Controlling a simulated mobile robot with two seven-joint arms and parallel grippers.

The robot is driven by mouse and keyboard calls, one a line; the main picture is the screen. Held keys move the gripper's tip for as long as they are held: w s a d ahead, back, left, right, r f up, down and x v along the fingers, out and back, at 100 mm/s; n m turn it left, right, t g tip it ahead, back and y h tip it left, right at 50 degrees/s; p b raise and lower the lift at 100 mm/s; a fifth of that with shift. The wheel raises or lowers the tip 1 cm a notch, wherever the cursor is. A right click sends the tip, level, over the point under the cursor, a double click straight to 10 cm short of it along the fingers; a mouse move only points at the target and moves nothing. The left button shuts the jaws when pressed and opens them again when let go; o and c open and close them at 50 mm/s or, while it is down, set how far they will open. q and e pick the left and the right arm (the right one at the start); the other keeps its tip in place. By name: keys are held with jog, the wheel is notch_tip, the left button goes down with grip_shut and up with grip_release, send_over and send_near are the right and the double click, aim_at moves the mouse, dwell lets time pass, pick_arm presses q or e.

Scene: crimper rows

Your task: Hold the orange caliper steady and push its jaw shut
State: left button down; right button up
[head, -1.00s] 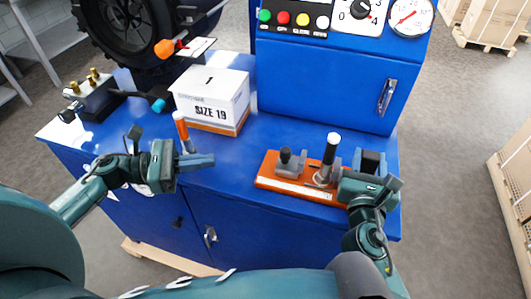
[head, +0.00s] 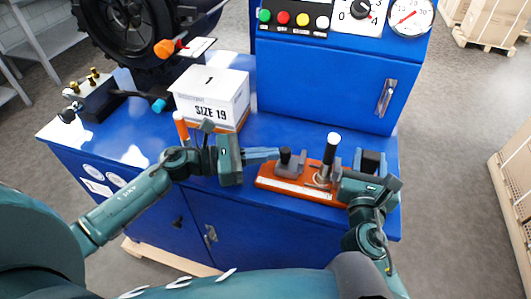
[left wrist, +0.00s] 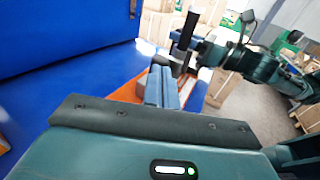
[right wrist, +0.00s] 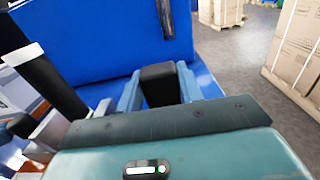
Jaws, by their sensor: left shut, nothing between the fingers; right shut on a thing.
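The orange caliper (head: 300,189) lies on the blue bench top near its front edge. It carries a grey block with a black knob (head: 285,155) at its left, an upright black post with a white top (head: 331,148), and a dark block at its right end. My right gripper (head: 370,162) is shut on that dark block (right wrist: 160,82), as the right wrist view shows. My left gripper (head: 275,153) is shut and empty, its fingertips at the left side of the grey block. Whether they touch it I cannot tell. The left wrist view shows these fingers (left wrist: 162,85) pointing at the caliper.
A white box marked SIZE 19 (head: 205,100) stands behind my left gripper, with an orange-topped stick (head: 180,127) beside it. A blue cabinet (head: 320,85) with a control panel rises behind the caliper. The bench top between box and caliper is clear.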

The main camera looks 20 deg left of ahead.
aim_at(283, 151)
pick_arm(q)
jog(key=shift+d, duration=1.95)
pick_arm(e)
jog(key=shift+a, duration=0.1)
pick_arm(q)
jog(key=v, duration=1.3)
jog(key=shift+s+a, duration=0.15)
jog(key=shift+a, duration=0.2)
jog(key=shift+w+d+r+m+g, duration=0.2)
jog(key=shift+w+m+g, duration=0.05)
jog(key=shift+m+g, duration=0.05)
jog(key=w+d+r+m+g+y, duration=0.2)
jog(key=w+r+m+g, duration=0.1)
jog(key=w+g, duration=0.25)
jog(key=x, duration=0.9)
jog(key=shift+w+d+r, duration=0.1)
jog(key=shift+w+d, duration=0.15)
jog(key=shift+d, duration=0.05)
